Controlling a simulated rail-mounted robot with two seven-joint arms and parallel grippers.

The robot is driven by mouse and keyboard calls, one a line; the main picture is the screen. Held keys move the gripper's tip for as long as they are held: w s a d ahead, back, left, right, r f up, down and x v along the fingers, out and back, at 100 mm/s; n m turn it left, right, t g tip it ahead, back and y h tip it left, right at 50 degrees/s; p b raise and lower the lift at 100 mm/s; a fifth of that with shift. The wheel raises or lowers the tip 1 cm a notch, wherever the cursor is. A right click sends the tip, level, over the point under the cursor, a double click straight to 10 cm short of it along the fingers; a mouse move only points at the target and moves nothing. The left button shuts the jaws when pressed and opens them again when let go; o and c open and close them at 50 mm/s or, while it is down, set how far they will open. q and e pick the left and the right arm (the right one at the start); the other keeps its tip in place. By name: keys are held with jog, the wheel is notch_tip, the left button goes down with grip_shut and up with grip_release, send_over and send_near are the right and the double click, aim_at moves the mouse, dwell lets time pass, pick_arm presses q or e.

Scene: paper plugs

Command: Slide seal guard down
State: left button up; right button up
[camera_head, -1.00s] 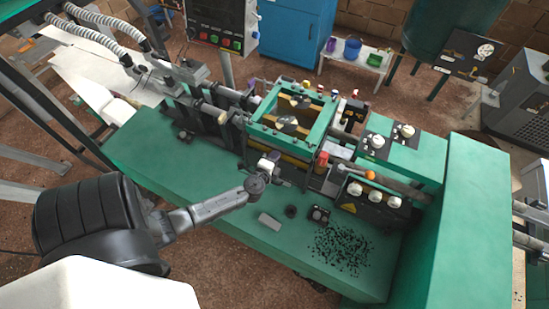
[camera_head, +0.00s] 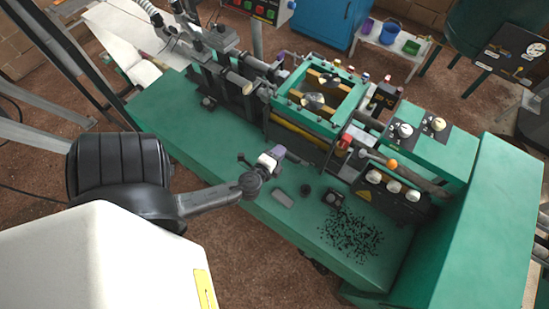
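The likely seal guard is a green frame (camera_head: 292,115) with yellow bars and a see-through middle, on top of the green machine. Two shiny rounded metal parts (camera_head: 313,102) show inside it. I cannot tell for sure whether the frame is raised or lowered. My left gripper (camera_head: 280,153) is over the machine's green front ledge, in front of and a little left of the frame's near side. It appears apart from the frame. Its fingers are small and unclear, so I cannot tell whether they are open. My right gripper is not in view.
A grey block (camera_head: 283,199), a small black round part (camera_head: 305,190) and scattered black bits (camera_head: 350,234) lie on the ledge. A black box with white knobs (camera_head: 394,190) stands right of them. The ledge's left part is clear.

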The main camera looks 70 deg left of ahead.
pick_arm(q)
jog(key=shift+v, duration=1.35)
jog(key=s+d+f+n+g, duration=0.2)
jog(key=s+n+g, duration=0.5)
jog(key=n+g, duration=0.25)
jog(key=s+d+r+h, duration=0.1)
jog(key=d+r+h, duration=0.2)
jog(key=d+h, duration=0.35)
jog(key=d+r+h, duration=0.3)
jog(key=d+r, duration=0.1)
jog(key=d, duration=0.6)
notch_tip(320, 180, up, 12)
jog(key=p, duration=1.2)
jog(key=shift+p, duration=0.35)
